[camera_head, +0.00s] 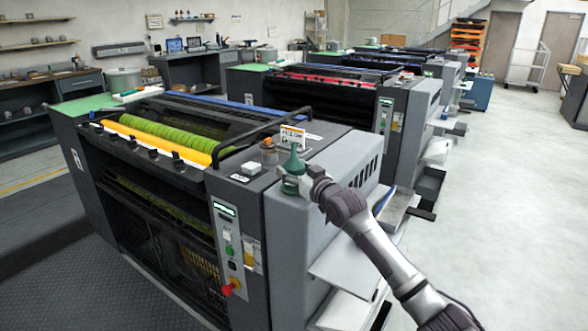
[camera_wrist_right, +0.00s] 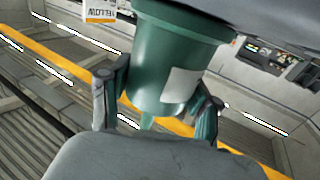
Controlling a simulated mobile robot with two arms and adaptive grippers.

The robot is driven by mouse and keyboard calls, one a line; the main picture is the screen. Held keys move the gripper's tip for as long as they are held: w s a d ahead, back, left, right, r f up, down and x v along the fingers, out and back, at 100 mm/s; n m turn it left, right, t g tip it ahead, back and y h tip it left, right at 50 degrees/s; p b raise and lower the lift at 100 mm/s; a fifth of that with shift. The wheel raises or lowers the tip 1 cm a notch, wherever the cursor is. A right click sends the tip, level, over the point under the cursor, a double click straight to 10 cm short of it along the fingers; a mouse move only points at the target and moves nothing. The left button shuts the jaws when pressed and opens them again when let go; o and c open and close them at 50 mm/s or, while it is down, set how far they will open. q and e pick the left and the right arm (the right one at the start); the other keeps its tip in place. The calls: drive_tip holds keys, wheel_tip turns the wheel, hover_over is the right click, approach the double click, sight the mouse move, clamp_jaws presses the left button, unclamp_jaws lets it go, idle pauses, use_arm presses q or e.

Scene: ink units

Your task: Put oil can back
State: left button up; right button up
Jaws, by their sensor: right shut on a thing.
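The oil can (camera_head: 292,164) is green with a tapering spout pointing up. It is at the right end of the front press's top, by the corner. My right gripper (camera_head: 304,187) reaches it from the lower right and is shut on it. In the right wrist view the can's green body (camera_wrist_right: 172,50) with a pale label sits between the two fingers (camera_wrist_right: 158,108). I cannot tell whether the can's base touches the press top. My left gripper is not in view.
The front press (camera_head: 320,205) has green and yellow rollers. More presses stand behind. The floor (camera_head: 500,220) at right is clear.

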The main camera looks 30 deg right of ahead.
drive_tip(key=o, duration=1.5)
drive_tip(key=shift+f, duration=0.1)
drive_tip(key=shift+s, duration=0.3)
drive_tip(key=s+b, duration=0.1)
drive_tip(key=s, duration=1)
drive_tip(key=shift+s+a+b, duration=0.15)
drive_tip(key=shift+s+b, duration=0.1)
drive_tip(key=shift+b, duration=0.05)
